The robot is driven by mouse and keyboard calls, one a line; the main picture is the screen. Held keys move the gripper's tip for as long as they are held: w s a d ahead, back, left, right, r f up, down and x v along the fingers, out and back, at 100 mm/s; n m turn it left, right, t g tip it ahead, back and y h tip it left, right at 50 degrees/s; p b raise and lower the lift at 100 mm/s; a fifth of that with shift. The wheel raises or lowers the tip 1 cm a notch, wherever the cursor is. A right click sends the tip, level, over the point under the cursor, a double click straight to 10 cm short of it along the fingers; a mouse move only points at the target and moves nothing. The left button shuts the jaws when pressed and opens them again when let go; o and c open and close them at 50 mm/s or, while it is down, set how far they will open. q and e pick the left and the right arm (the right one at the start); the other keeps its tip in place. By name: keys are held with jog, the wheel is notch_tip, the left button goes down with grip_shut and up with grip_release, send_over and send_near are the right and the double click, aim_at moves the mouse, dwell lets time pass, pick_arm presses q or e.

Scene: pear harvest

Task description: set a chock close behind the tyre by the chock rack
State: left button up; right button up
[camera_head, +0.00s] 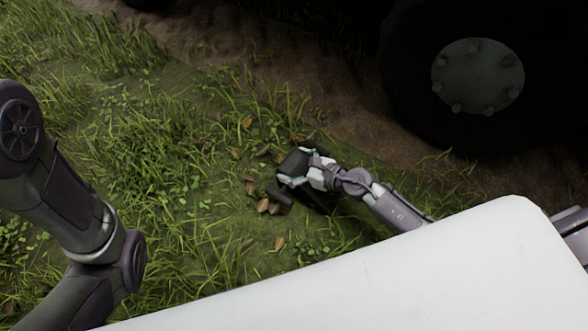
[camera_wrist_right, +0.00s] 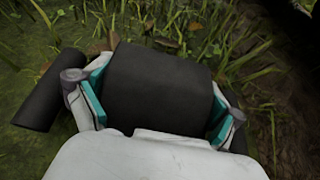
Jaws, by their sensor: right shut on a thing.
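A dark block, the chock (camera_head: 294,162), is between the fingers of my right gripper (camera_head: 298,167), which is shut on it. In the right wrist view the chock (camera_wrist_right: 158,82) fills the space between the two teal finger pads. It is over or on the grass; I cannot tell whether it touches the ground. The big black tyre (camera_head: 415,105) with a grey bolted hub stands at the upper right, apart from the chock. My left gripper is out of view; only its arm links show at the left. I cannot make out the chock rack for sure.
A short dark cylinder (camera_head: 279,197) lies beside the gripper, and it also shows in the right wrist view (camera_wrist_right: 40,98). Brown leaves (camera_head: 262,205) are scattered on the grass nearby. A bare dirt track (camera_head: 340,125) runs between the grass and the tyre.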

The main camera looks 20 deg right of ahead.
jog(key=shift+w, duration=0.1)
jog(key=o, duration=1.5)
jog(key=shift+f, duration=0.2)
jog(key=shift+c, duration=0.2)
jog(key=shift+r, duration=0.2)
jog(key=p+v, duration=0.3)
jog(key=v, duration=0.9)
jog(key=shift+f, duration=0.1)
